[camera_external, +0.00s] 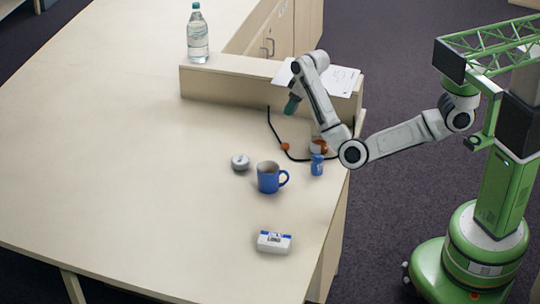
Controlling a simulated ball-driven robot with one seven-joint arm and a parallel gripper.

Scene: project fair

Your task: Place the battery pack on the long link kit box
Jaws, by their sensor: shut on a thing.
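The long link kit box (274,243) is a small white box with blue ends and the word LONG. It lies near the front of the table, in front of the blue mug. My gripper (292,108) hangs from the bent arm near the back ledge, pointing down, far behind the box. Its end is small and dark teal. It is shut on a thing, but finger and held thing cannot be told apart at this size. I cannot tell whether the held thing is the battery pack. A small blue cylinder (317,165) stands upright by the right table edge.
A blue mug (269,178) stands between my gripper and the box. A round white thing (240,162) lies to its left. A black cable (273,130) and an orange-white thing (318,147) lie behind. A bottle (197,36) and paper (340,79) are on the ledge. The left table is clear.

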